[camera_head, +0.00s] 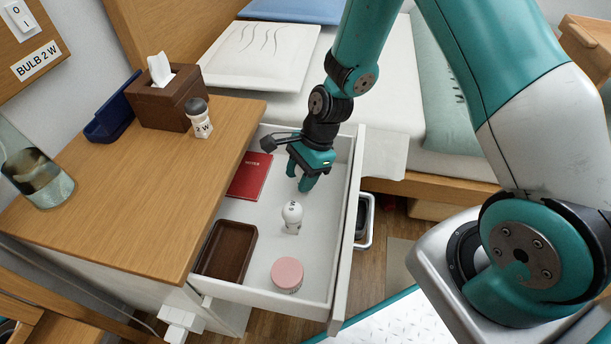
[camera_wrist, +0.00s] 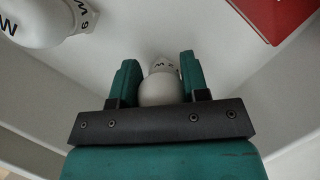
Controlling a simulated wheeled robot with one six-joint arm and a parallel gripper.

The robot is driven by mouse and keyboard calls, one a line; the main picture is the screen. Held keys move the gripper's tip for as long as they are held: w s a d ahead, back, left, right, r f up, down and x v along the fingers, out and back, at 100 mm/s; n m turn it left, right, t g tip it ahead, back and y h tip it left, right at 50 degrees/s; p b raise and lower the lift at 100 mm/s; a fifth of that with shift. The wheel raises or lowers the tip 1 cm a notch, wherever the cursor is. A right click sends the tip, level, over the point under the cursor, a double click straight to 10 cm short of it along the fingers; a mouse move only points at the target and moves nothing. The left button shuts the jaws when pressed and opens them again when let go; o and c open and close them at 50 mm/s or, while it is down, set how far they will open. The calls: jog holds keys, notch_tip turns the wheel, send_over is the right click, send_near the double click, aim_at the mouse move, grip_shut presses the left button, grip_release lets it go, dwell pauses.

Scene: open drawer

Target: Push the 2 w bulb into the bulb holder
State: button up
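My gripper (camera_head: 301,182) points down inside the open drawer. In the wrist view my gripper (camera_wrist: 160,78) has its green fingers against both sides of a white bulb (camera_wrist: 160,90), shut on it. Its small lettering appears upside down, perhaps 2 W. My gripper hides this bulb in the head view. A second white bulb (camera_head: 292,213) stands on the drawer floor, in front of my gripper; it shows large at upper left in the wrist view (camera_wrist: 38,20). On the cabinet top, a white piece with a dark rounded top (camera_head: 200,117) is marked 2 W; I cannot tell whether it includes the holder.
The drawer (camera_head: 330,262) also holds a red notebook (camera_head: 250,175), a brown tray (camera_head: 228,252) and a pink-lidded jar (camera_head: 287,274). A tissue box (camera_head: 165,101), blue tray (camera_head: 112,108) and glass jar (camera_head: 38,180) stand on the cabinet (camera_head: 150,215). A wall sign (camera_head: 36,60) reads BULB 2 W.

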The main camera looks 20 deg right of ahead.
jog(key=c, duration=0.4)
jog(key=shift+r, duration=0.1)
jog(key=shift+c, duration=0.2)
notch_tip(320, 180, up, 20)
jog(key=p, duration=0.7)
jog(key=shift+p, duration=0.4)
jog(key=w+d+f+n+g+h, duration=0.2)
jog(key=d+f+n+g+h, duration=0.1)
jog(key=d+n, duration=0.8)
jog(key=shift+d+f+n+g+h, duration=0.25)
jog(key=shift+f+n+h, duration=0.65)
jog(key=shift+n, duration=1.7)
jog(key=shift+a+f, duration=0.1)
jog(key=shift+a, duration=0.05)
